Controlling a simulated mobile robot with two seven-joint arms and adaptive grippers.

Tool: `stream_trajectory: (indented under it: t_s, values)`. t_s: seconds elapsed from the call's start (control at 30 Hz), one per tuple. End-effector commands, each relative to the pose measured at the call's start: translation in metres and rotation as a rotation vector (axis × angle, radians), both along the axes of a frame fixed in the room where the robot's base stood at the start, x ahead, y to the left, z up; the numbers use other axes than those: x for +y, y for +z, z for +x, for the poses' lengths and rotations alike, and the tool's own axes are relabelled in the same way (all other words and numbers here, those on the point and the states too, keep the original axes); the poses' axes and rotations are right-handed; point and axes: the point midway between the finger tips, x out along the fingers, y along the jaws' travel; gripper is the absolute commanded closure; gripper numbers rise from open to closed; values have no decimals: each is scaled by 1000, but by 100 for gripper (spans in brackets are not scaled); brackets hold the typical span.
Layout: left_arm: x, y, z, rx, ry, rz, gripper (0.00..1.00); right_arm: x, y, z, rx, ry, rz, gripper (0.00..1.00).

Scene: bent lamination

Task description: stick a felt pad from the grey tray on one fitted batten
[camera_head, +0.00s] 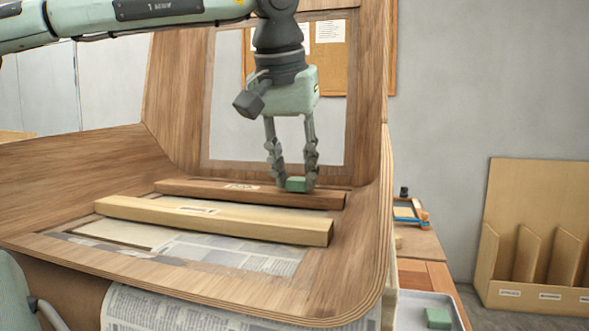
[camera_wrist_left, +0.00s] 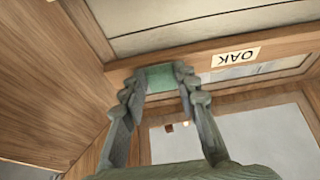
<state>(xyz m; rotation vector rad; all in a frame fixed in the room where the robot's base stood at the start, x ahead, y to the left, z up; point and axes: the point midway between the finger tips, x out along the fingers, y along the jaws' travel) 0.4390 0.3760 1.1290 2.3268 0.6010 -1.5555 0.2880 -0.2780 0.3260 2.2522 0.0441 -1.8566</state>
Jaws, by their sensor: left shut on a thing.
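My left gripper (camera_head: 294,184) is shut on a small green felt pad (camera_head: 296,184) at the right end of the darker, rear batten (camera_head: 230,191). The left wrist view also shows the pad (camera_wrist_left: 160,77) between the fingertips, against or just above the batten labelled OAK (camera_wrist_left: 205,60); I cannot tell if it touches. A paler batten (camera_head: 215,218) lies in front, across the opening. The grey tray (camera_head: 404,309) stands at the lower right with another green felt pad (camera_head: 438,317) in it. My right gripper is not in view.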

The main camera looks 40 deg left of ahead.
Motion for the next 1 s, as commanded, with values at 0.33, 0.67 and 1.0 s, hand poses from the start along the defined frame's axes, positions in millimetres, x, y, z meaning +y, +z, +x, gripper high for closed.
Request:
stream_trajectory:
  t_s: [0.33, 0.67, 1.0]
  values:
    - [0, -4, 0, 0, 0, 0, 87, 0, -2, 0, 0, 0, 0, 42]
    - [0, -4, 0, 0, 0, 0, 46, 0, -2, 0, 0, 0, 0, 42]
    - [0, 0, 0, -1, 1, -1, 46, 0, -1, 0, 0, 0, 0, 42]
